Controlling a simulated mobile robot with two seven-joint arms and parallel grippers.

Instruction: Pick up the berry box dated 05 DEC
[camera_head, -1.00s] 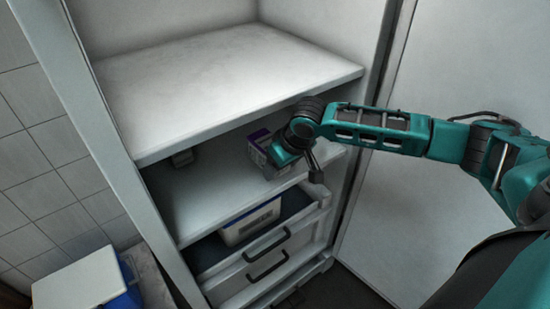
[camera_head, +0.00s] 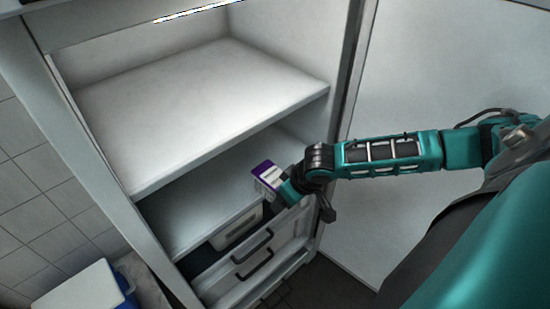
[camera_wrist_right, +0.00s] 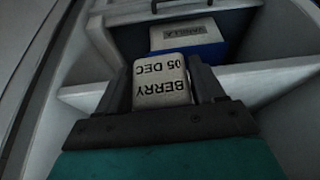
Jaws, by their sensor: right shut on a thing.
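The berry box (camera_wrist_right: 161,82) is a small carton with a pale label reading "BERRY 05 DEC", upside down in the right wrist view. In the head view the box (camera_head: 268,176) shows a purple edge and a pale label. My right gripper (camera_wrist_right: 160,90) is shut on it, with one dark finger along each side. In the head view my right gripper (camera_head: 283,188) holds the box in front of the lower shelf, near the front edge. My left gripper is not in view.
A white and blue container labelled "VANILLA" (camera_wrist_right: 188,36) sits in the open drawer below; it also shows in the head view (camera_head: 238,228). The upper shelf (camera_head: 200,110) is empty. A white-lidded blue box (camera_head: 85,290) stands at lower left.

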